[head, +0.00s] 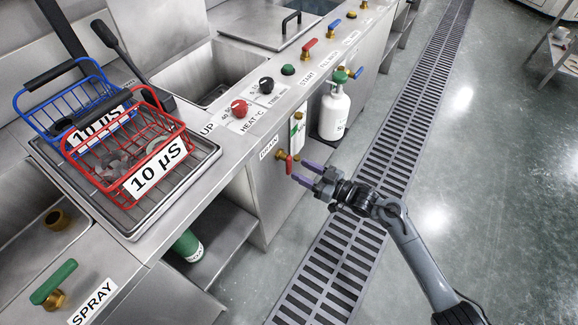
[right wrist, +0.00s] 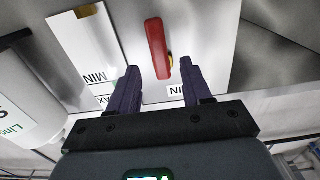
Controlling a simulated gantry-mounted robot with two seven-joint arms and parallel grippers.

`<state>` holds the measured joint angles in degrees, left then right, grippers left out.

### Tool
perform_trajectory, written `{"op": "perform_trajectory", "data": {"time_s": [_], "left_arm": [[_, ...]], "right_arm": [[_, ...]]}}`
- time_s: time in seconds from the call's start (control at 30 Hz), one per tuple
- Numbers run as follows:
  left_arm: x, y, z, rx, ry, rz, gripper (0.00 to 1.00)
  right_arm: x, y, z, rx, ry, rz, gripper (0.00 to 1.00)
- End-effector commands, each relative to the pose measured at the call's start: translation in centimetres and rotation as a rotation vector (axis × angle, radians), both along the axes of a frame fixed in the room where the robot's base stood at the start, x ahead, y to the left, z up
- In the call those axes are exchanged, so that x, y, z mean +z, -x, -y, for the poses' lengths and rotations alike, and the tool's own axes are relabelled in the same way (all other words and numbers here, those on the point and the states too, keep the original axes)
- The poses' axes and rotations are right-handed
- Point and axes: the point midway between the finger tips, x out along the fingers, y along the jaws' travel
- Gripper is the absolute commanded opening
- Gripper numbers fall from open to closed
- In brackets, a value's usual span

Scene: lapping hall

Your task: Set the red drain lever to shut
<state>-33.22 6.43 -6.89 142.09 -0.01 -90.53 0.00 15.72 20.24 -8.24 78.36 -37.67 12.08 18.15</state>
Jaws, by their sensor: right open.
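The red drain lever (head: 289,165) is on a brass valve on the front panel, just below the DRAIN label (head: 268,147). It hangs roughly straight down. My right gripper (head: 303,173) is open and empty close in front of it. In the right wrist view the lever (right wrist: 157,48) stands nearly upright in the picture, and its valve end shows in the gap between my right fingertips (right wrist: 160,72). I cannot tell whether they touch it. The DRAIN label is partly hidden there. My left gripper is not in view.
A white bottle (head: 333,112) stands right of the lever, and a white gauge plate (head: 298,125) is beside it. Red and blue baskets, the red one (head: 160,150) nearer, sit on a tray.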

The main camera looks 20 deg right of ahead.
Motion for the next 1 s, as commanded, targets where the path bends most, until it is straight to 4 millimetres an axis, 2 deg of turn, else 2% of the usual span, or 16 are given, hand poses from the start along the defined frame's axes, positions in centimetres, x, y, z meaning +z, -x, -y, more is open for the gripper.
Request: {"op": "perform_trajectory", "data": {"time_s": [0.1, 0.33, 0.8, 0.87, 1.0], "left_arm": [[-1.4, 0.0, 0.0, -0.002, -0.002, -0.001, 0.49], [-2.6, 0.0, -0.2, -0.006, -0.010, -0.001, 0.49], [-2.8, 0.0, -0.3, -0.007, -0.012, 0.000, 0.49], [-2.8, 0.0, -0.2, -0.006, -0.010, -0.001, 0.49], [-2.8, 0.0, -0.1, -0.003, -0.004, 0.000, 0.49]], "right_arm": [[-0.3, -1.5, -1.4, 0.000, -0.002, 0.002, 0.49], [-0.2, -3.5, -3.2, -0.001, -0.001, 0.001, 0.49], [0.0, -4.2, -3.9, -0.001, 0.000, 0.000, 0.49], [0.0, -4.2, -3.9, -0.001, 0.000, 0.000, 0.41], [0.0, -4.2, -3.9, 0.000, 0.000, 0.000, 0.20]]}}
